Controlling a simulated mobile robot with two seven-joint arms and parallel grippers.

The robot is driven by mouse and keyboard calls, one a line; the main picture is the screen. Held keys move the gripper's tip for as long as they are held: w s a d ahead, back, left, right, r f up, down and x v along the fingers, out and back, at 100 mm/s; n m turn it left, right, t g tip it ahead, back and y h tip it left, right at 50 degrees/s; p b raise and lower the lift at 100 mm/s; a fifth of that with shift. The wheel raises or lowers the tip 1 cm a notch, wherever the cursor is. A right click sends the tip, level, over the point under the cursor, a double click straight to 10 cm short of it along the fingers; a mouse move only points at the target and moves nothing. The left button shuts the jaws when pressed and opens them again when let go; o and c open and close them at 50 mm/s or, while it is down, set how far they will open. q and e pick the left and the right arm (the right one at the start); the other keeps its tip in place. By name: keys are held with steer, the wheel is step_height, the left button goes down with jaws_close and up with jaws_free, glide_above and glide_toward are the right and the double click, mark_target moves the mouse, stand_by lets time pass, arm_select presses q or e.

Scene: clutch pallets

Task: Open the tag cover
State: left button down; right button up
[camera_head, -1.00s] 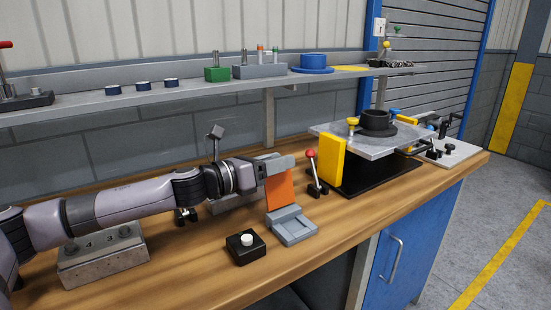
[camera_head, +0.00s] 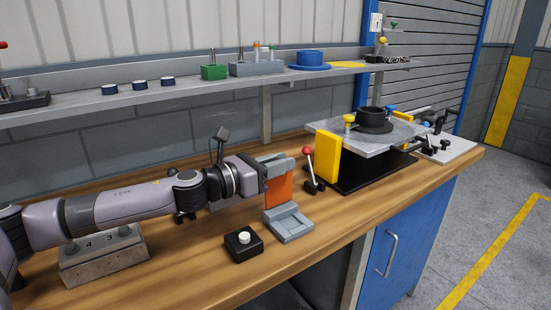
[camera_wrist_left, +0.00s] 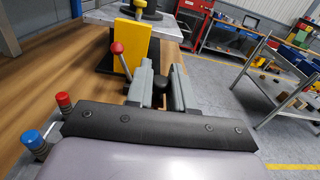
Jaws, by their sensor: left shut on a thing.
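The tag cover (camera_head: 280,190) is an orange panel with a grey frame. It stands raised, roughly upright, at the back of a grey base (camera_head: 291,228) on the wooden bench. My left gripper (camera_head: 275,166) reaches in from the left and is shut on the upper part of the cover. My right gripper is in neither view.
A red-knobbed lever (camera_head: 309,165) and a yellow block (camera_head: 327,157) by the raised plate stand to the right. A numbered metal block (camera_head: 103,258) lies under my arm.

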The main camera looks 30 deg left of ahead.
arm_select(q)
steer(key=c, duration=1.1)
jaws_free()
steer(key=shift+o, duration=0.2)
steer(key=s+b, duration=0.1)
steer(key=s+a+b, duration=0.1)
steer(key=b, duration=0.1)
steer(key=shift+s+a+f, duration=0.15)
steer(key=shift+s+f, duration=0.25)
steer(key=b+v, duration=0.1)
steer(key=b, duration=0.2)
steer(key=b+v, duration=0.1)
steer(key=b, duration=0.2)
steer(key=b+v, duration=0.2)
steer(key=shift+r+b, duration=0.35)
steer(key=shift+b, duration=0.05)
steer(key=shift+s, duration=0.1)
